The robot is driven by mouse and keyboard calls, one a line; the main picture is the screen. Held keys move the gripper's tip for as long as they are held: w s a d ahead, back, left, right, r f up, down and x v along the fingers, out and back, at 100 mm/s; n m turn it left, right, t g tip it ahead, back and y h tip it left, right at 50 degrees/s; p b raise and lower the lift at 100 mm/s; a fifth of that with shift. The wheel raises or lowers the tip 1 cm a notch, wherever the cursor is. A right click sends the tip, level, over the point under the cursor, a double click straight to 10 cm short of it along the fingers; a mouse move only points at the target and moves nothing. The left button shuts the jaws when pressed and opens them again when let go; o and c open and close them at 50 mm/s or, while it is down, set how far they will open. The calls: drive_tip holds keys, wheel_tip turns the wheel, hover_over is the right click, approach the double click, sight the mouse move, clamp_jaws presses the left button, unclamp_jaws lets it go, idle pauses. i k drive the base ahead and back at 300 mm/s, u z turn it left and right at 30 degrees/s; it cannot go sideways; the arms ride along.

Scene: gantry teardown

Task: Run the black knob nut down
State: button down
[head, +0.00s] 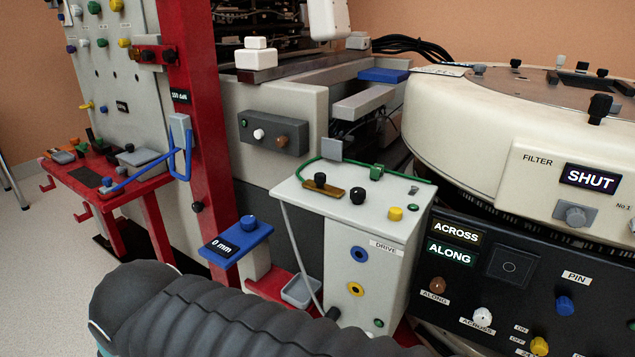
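Several black knobs are in the head view, and I cannot tell which one is the black knob nut. One black knob (357,194) stands upright on top of the grey DRIVE box (312,200). Another black knob (320,180) sits on a brass plate (328,190) on the same box top. A black knob (197,207) is on the side of the red post (205,100), and a larger black one (599,107) stands on the cream drum. Threads under the knobs are too small to see. My gripper is not in view; only my dark ribbed arm crosses the bottom.
A black control panel (490,270) with ACROSS and ALONG labels fills the lower right, below the cream drum (480,130) reading SHUT. A blue "0 mm" block (236,240) and a grey tray (298,292) are near my arm. A red shelf (115,190) is left.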

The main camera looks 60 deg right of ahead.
sight(357, 193)
drive_tip(key=z, duration=2.05)
